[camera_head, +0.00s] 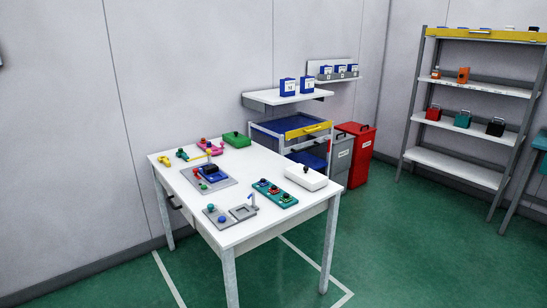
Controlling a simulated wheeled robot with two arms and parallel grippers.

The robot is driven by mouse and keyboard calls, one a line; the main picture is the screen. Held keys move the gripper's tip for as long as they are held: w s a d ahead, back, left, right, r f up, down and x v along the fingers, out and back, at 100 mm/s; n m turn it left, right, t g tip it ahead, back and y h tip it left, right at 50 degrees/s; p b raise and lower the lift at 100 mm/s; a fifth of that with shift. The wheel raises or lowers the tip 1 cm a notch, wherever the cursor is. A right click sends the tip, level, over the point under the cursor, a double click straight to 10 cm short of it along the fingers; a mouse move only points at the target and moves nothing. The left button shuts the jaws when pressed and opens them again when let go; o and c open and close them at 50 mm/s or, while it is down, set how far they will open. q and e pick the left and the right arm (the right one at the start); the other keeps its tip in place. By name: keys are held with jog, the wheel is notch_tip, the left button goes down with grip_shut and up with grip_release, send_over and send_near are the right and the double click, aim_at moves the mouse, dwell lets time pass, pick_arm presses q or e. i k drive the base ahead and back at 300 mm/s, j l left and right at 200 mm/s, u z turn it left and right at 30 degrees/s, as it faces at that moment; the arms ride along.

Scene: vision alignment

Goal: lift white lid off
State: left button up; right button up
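The white lid (306,177) is a low white box shape with a dark knob on top. It sits at the right edge of the white table (240,227). What lies under it is hidden. Neither of my grippers shows in the head view.
Beside the lid on the table are a teal board (275,194), a grey board with a blue block (208,178), small grey fixtures (216,216) and a green box (237,140). Behind stand a blue cart (267,137), bins (357,150) and a shelf rack (462,162). Green floor in front is clear.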

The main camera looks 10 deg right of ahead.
aim_at(312, 180)
jog(key=i+l+z, duration=0.25)
jog(key=i, duration=0.25)
jog(key=i+z, duration=0.25)
jog(key=i, duration=0.25)
